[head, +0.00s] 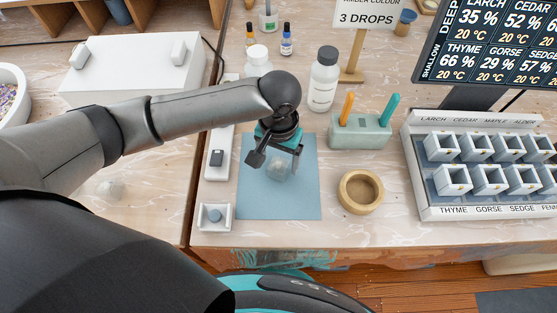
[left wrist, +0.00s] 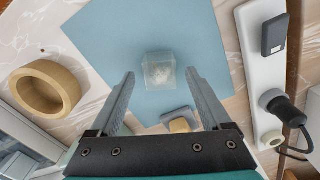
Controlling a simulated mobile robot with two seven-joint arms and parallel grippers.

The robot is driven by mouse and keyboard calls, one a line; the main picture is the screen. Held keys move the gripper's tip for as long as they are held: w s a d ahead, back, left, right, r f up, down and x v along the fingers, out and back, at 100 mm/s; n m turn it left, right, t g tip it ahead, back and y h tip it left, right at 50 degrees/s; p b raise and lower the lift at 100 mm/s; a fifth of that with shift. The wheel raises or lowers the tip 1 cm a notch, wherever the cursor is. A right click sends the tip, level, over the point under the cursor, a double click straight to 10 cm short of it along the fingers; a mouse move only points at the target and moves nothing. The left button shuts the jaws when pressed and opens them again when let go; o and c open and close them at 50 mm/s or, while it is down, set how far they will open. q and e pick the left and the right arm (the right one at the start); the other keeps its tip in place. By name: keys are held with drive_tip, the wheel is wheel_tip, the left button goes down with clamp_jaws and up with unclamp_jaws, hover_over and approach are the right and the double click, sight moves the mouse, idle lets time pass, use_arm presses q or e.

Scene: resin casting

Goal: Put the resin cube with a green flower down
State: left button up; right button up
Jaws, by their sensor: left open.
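A clear resin cube (head: 279,168) sits on the blue mat (head: 300,206). In the left wrist view the cube (left wrist: 158,70) rests on the mat (left wrist: 110,30) with a pale blurred shape inside; I cannot make out a green flower. My left gripper (head: 277,160) is over the mat with its fingers pointing down. In the left wrist view the gripper (left wrist: 158,85) is open, with a gap between each finger and the cube. My right gripper is in neither view.
A round wooden ring (head: 360,192) stands right of the mat, below a pale green holder (head: 360,132) with two upright tools. White bottles (head: 323,80) stand behind. A power strip (head: 218,165) borders the mat's left. A mould rack (head: 478,168) fills the right.

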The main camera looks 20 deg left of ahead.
use_arm(q)
wheel_tip(320, 180, up, 9)
drive_tip(key=p, duration=0.3)
drive_tip(key=shift+o, duration=0.5)
drive_tip(key=shift+r+p, duration=0.3)
drive_tip(key=shift+r, duration=0.3)
wheel_tip(320, 180, up, 3)
drive_tip(key=p, duration=0.9)
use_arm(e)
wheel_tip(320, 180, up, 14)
use_arm(q)
drive_tip(key=b, duration=0.2)
approach(279, 163)
wheel_tip(279, 163, down, 5)
drive_tip(key=shift+f, duration=0.1)
drive_tip(key=f+b, duration=0.2)
drive_tip(key=f, duration=0.3)
drive_tip(key=shift+s+f, duration=0.1)
drive_tip(key=shift+s, duration=0.1)
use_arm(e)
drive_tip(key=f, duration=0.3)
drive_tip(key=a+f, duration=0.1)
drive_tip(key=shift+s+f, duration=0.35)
use_arm(q)
drive_tip(key=shift+c, duration=0.3)
clamp_jaws()
